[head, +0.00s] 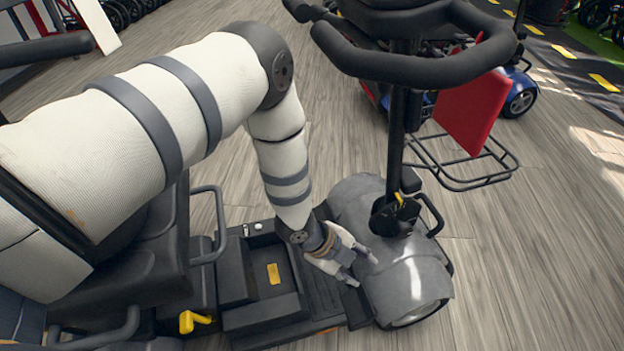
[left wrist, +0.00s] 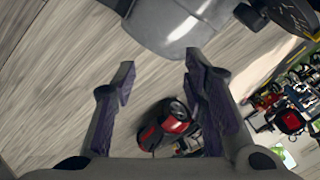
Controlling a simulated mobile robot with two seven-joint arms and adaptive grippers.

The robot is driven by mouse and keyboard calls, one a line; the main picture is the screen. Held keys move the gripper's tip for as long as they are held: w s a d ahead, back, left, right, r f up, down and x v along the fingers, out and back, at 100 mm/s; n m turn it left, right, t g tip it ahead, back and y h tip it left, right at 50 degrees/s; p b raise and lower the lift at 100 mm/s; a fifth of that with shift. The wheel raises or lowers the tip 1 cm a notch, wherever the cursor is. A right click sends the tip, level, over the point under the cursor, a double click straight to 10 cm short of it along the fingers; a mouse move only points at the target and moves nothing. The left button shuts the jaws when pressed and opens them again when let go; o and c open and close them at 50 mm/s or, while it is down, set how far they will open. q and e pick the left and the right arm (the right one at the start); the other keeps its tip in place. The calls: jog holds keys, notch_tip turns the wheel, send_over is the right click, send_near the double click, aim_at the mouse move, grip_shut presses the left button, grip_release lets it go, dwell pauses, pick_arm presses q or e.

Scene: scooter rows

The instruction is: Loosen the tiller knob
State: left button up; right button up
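A grey scooter stands in front of me with its black tiller (head: 397,135) upright. At the tiller's foot is a dark round pivot part (head: 393,217) with a small yellow lever (head: 399,199); I cannot tell for certain which part is the knob. My left gripper (head: 361,271) is low beside the grey front cover (head: 408,275), left of and below the pivot, apart from it. In the left wrist view its fingers (left wrist: 160,70) are spread with nothing between them, and the grey cover (left wrist: 178,22) shows beyond. My right gripper is not in view.
The handlebar (head: 410,62) overhangs the tiller. A black wire basket (head: 465,165) and a red panel (head: 475,112) lie to its right. The scooter's footwell (head: 265,285) is left of my gripper. A blue scooter (head: 522,92) stands behind. Wooden floor at right is clear.

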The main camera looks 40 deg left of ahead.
pick_arm(q)
jog(key=s+r+n+g+p, duration=0.1)
jog(key=s+n+p, duration=0.4)
jog(key=s, duration=0.9)
jog(key=shift+s+d+r+n+g+y, duration=0.2)
jog(key=shift+r+n+g+y, duration=0.15)
jog(key=shift+n+g, duration=0.35)
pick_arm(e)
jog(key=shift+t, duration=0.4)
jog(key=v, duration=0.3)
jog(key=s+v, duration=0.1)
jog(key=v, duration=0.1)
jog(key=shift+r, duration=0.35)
